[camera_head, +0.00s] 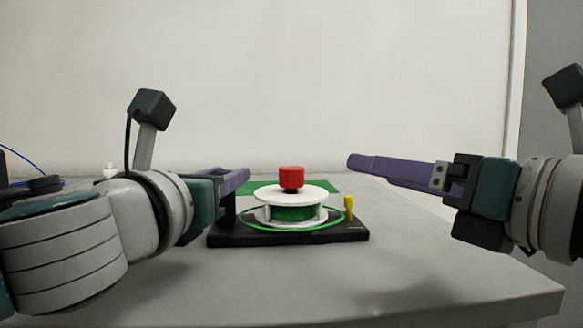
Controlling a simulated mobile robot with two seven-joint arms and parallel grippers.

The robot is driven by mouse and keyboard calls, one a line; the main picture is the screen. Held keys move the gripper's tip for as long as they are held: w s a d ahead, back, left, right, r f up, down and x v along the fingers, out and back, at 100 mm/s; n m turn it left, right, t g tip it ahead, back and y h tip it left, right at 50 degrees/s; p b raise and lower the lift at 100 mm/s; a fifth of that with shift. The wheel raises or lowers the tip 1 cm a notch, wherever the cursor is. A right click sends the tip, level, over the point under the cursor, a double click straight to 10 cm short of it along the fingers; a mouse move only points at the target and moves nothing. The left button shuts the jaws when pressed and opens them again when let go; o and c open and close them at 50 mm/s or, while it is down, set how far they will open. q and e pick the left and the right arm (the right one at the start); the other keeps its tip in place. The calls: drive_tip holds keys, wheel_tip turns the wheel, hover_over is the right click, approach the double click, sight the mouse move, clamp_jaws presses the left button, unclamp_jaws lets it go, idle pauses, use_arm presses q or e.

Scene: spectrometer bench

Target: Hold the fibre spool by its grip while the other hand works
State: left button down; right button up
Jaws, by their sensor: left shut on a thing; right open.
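The fibre spool (293,213) is white with green fibre wound on it and a red knob (291,178) on top. It sits on a black base (290,238) on the bench. A dark upright grip (228,210) rises from the base's left end. My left gripper (240,175), with purple fingers, is shut on the upper part of this grip, left of the spool; the fingers hide its top. My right gripper (352,162) is open and empty, its purple fingers pointing left, up and right of the spool, apart from it.
A yellow peg (349,207) stands at the base's right end. A green loop of fibre (290,229) lies around the spool's foot. A green mat (325,186) lies behind it. The grey bench top (420,270) is clear in front and to the right.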

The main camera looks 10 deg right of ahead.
sight(299, 170)
drive_tip(key=a+n, duration=0.1)
drive_tip(key=s+a+n+g+y, duration=0.1)
drive_tip(key=n, duration=0.1)
drive_tip(key=a+n+y, duration=0.1)
drive_tip(key=n, duration=0.1)
drive_tip(key=shift+s+f, duration=0.2)
drive_tip(key=shift+f, duration=0.15)
drive_tip(key=shift+n, duration=0.3)
drive_tip(key=x, duration=1.1)
drive_tip(key=shift+w+a, duration=0.25)
drive_tip(key=shift+a, duration=0.15)
drive_tip(key=shift+c, duration=0.3)
clamp_jaws()
